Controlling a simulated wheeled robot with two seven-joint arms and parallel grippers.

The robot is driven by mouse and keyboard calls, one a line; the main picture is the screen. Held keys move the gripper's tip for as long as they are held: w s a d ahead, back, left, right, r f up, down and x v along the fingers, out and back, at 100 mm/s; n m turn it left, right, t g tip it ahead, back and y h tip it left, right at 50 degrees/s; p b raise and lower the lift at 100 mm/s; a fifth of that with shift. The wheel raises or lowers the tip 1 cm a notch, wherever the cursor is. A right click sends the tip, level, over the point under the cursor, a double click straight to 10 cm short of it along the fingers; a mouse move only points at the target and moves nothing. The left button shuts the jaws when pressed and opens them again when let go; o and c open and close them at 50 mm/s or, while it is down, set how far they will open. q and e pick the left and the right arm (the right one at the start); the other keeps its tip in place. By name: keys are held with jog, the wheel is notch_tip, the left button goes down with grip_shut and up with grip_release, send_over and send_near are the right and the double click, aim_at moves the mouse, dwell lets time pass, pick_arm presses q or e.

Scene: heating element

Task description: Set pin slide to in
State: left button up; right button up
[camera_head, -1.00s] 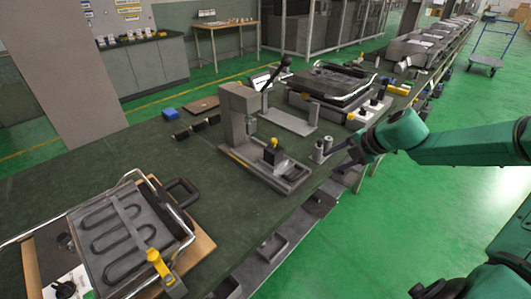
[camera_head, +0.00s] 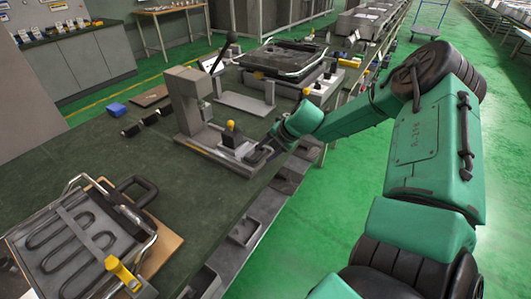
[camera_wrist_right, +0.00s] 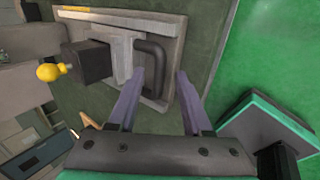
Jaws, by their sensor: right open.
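The pin slide is a light plate with a dark U-shaped handle (camera_wrist_right: 152,66) on the base plate (camera_wrist_right: 180,22) of the press fixture, seen in the right wrist view. A dark block (camera_wrist_right: 90,62) with a yellow knob (camera_wrist_right: 50,72) stands left of the slide; the knob also shows in the head view (camera_head: 231,126). In the head view my right gripper (camera_head: 262,147) is at the slide's right end. My left gripper is out of view.
The fixture's grey post (camera_head: 188,102) and black-knobbed lever (camera_head: 226,40) rise behind the slide. A tray with a heating coil (camera_head: 70,240) lies at the lower left. Metal bins (camera_head: 243,231) line the table's front edge. Open green floor is at right.

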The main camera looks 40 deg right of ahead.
grip_shut()
dwell(1.5)
